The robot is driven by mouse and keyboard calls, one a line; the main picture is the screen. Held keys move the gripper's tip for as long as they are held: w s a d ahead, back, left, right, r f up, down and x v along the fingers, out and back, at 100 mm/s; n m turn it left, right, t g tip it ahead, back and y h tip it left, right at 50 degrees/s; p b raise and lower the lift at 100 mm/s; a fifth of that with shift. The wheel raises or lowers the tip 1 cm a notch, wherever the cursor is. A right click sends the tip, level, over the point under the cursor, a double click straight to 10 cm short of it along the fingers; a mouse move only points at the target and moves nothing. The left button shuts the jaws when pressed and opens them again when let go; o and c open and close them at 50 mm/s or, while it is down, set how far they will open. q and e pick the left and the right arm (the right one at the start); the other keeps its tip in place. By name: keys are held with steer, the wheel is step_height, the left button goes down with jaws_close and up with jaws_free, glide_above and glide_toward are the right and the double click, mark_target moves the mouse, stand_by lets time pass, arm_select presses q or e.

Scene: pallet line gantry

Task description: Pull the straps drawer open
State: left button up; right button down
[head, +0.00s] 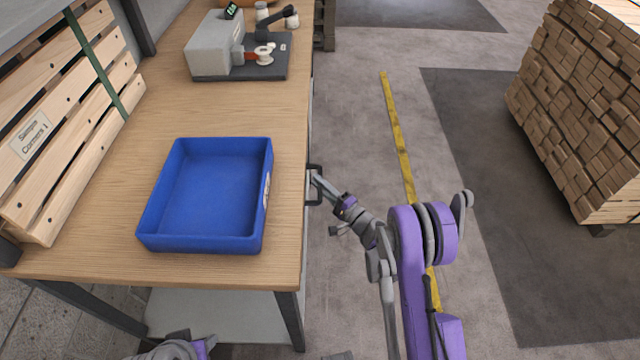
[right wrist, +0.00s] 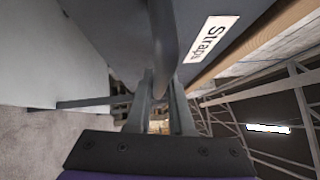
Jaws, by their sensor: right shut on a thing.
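The straps drawer has a dark grey front with a white label reading "Straps" (right wrist: 211,39) in the right wrist view. Its dark bar handle (right wrist: 163,40) runs down between my fingers there. In the head view the handle (head: 314,197) stands out from the right long side of the workbench. My right gripper (head: 316,179) is shut on this handle, and its two fingers (right wrist: 162,103) straddle the bar in the right wrist view. The drawer front shows only as a thin strip under the bench top, with no visible gap. My left gripper is not in view; only part of my left arm shows at the bottom.
The wooden workbench (head: 120,178) carries an empty blue tray (head: 205,244) and a grey device (head: 215,45) at the back. A slatted crate panel (head: 60,110) stands at left.

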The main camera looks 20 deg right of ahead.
steer(key=shift+d, duration=0.1)
stand_by(0.3)
steer(key=s+d+b, duration=0.1)
steer(key=s+d, duration=0.3)
steer(key=d, duration=0.9)
steer(key=s+d+b, duration=0.1)
steer(key=s+d, duration=0.3)
steer(key=d, duration=1)
steer(key=s+d+b, duration=0.1)
steer(key=s+d, duration=0.2)
steer(key=d, duration=1)
steer(key=shift+s+d+b, duration=0.4)
steer(key=c, duration=0.8)
jaws_free()
steer(key=p+v, duration=0.1)
steer(key=v, duration=0.9)
steer(key=shift+s+d, duration=0.15)
steer(key=shift+s, duration=0.2)
